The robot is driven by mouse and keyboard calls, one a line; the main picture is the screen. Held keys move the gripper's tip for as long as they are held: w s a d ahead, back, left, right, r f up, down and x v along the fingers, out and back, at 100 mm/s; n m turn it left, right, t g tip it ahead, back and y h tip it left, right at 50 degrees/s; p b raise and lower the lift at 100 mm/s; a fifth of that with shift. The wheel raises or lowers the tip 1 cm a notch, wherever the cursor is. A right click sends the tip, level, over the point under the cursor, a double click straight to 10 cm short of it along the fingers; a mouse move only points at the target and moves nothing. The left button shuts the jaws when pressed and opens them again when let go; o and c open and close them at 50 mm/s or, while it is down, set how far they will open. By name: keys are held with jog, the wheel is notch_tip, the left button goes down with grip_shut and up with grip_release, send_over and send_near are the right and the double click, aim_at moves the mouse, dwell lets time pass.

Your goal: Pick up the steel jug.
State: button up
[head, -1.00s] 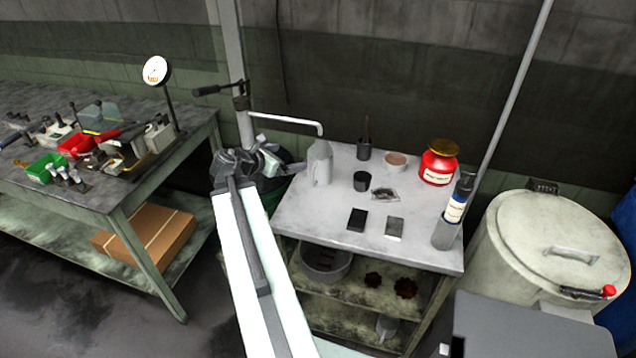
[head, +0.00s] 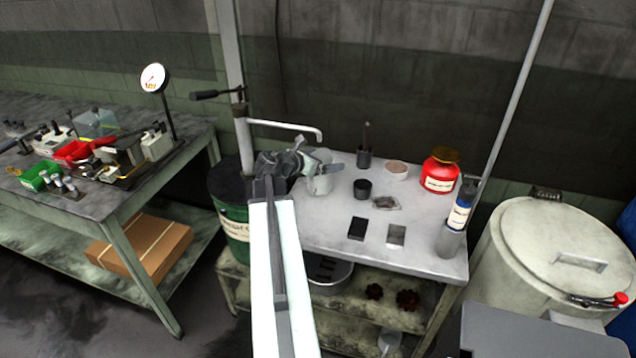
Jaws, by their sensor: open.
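The steel jug (head: 322,183) is a pale grey upright vessel at the back left of the grey table in the head view. My gripper (head: 328,163) is at the jug, with its jaws open and pointing right. The fingers overlap the jug's upper part in the picture. I cannot tell whether they touch it or stand around it. The gripper and wrist hide the jug's left and upper parts.
The table (head: 310,225) also bears a dark cup (head: 362,188), a red jar (head: 439,172) and a blue-labelled bottle (head: 456,218). A pump spout (head: 285,129) hangs just above the jug. A green drum (head: 233,222) stands left of the table.

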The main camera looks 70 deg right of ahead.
jog(key=shift+d+f, duration=0.15)
jog(key=shift+d, duration=0.15)
jog(key=shift+a, duration=0.1)
jog(key=c, duration=2.1)
jog(key=shift+c, duration=0.2)
jog(key=shift+r, duration=0.2)
